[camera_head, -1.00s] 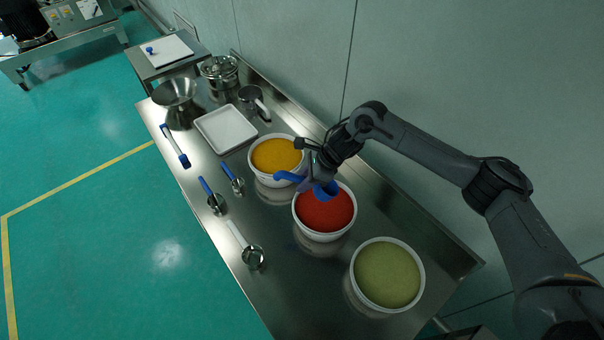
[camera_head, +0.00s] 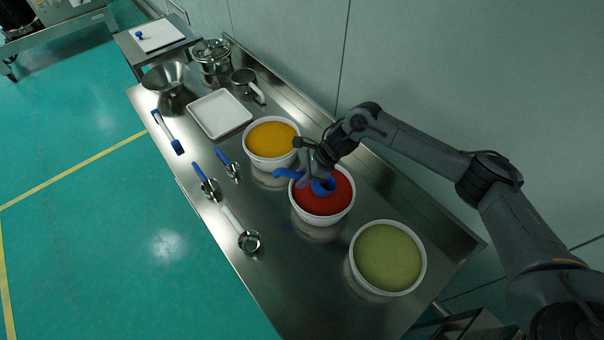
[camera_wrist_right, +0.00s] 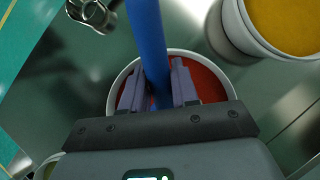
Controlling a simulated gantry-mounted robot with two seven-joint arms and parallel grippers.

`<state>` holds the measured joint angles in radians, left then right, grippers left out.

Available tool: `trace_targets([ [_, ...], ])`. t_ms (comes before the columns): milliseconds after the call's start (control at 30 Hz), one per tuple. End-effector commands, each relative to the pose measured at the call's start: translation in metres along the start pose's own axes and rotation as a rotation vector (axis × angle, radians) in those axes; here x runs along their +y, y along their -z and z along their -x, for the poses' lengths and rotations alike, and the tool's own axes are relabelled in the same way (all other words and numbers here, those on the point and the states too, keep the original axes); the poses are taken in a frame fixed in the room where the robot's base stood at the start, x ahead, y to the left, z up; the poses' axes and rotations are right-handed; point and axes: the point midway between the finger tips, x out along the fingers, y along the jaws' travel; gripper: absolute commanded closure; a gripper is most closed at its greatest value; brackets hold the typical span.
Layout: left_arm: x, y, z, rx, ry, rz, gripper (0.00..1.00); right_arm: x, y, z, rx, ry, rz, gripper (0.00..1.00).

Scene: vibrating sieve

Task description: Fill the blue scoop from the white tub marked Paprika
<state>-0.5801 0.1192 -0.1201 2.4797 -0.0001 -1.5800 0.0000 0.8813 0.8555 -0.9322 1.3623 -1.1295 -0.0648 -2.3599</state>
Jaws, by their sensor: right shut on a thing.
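The white tub of red powder (camera_head: 335,205) stands in the middle of three tubs on the steel table; no label is readable. The blue scoop (camera_head: 325,187) is over this tub, its bowl at or just above the red powder; I cannot tell if it touches. My right gripper (camera_head: 305,174) is shut on the scoop's blue handle, which points left. In the right wrist view the gripper (camera_wrist_right: 158,88) has the blue handle (camera_wrist_right: 146,40) between its fingers, with the tub's rim (camera_wrist_right: 113,98) behind. The scoop's contents are hidden. My left gripper is not in view.
A tub of yellow powder (camera_head: 271,138) and one of green powder (camera_head: 388,258) flank the red one. Metal scoops (camera_head: 248,241), a brush (camera_head: 168,132), a white tray (camera_head: 219,114) and a steel funnel bowl (camera_head: 166,77) lie left and farther back. The wall runs behind the table.

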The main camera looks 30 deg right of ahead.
Motion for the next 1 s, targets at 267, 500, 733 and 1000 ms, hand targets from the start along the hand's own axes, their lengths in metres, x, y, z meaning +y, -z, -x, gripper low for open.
trace_targets([
  [267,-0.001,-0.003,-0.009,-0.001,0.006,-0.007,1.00,0.000,0.017,-0.017,-0.001,0.000,-0.001,1.00],
  [500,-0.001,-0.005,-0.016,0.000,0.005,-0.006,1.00,0.000,0.031,-0.030,0.000,-0.001,-0.002,1.00],
  [733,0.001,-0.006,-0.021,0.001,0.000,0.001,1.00,0.000,0.043,-0.038,-0.001,0.002,-0.001,1.00],
  [1000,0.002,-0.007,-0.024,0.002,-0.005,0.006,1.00,0.000,0.054,-0.033,-0.001,0.001,0.000,1.00],
])
